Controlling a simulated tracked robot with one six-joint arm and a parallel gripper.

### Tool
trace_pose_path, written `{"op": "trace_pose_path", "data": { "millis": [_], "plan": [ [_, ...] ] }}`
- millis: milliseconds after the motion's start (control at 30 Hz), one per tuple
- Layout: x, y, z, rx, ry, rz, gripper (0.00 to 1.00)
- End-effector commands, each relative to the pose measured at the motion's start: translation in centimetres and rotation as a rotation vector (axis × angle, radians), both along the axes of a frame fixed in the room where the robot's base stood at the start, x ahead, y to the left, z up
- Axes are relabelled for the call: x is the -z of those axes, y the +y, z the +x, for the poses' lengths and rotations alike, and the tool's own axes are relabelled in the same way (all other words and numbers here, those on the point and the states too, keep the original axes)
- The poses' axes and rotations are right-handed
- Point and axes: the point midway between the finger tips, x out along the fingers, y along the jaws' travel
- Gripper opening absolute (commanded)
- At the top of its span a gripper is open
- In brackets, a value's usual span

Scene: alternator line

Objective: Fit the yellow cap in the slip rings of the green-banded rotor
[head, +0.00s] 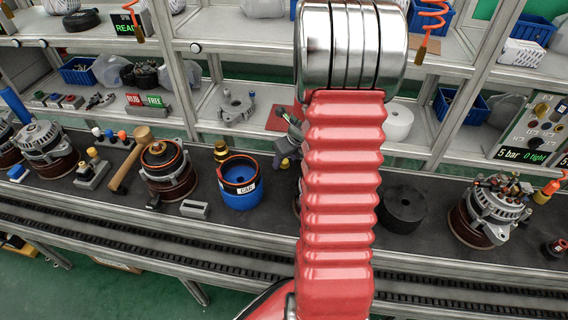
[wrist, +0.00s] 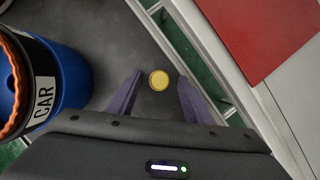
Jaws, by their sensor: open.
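The yellow cap (wrist: 159,80) is a small round disc on the dark bench in the wrist view. My gripper (wrist: 160,82) is open there, with one purple finger on each side of the cap and a gap to both. It cannot be told how high the fingertips are above the bench. In the head view a small yellow spot, likely the cap (head: 285,163), shows just left of my red arm, which hides much around it. I cannot make out a green-banded rotor or its slip rings in either view.
A blue pot (head: 240,196) labelled CAR, with an orange rim, stands left of my gripper; it also shows in the wrist view (wrist: 62,80). A wooden mallet (head: 129,165) and a copper-wound unit (head: 170,180) stand farther left. A black cylinder (head: 402,207) is right of my arm.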

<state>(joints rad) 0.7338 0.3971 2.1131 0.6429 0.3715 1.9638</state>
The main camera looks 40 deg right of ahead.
Motion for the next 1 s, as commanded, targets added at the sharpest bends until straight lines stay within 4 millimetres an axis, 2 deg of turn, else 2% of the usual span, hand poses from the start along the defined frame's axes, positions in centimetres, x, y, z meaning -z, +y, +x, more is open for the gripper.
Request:
{"op": "trace_pose_path", "data": {
  "millis": [300, 900, 1000],
  "plan": [
    [-0.01, 0.03, -0.01, 0.000, 0.000, 0.001, 0.46],
    [-0.01, 0.05, -0.01, -0.001, 0.001, 0.001, 0.04],
    [-0.01, 0.04, -0.01, -0.001, 0.000, 0.001, 0.03]
  ]
}}
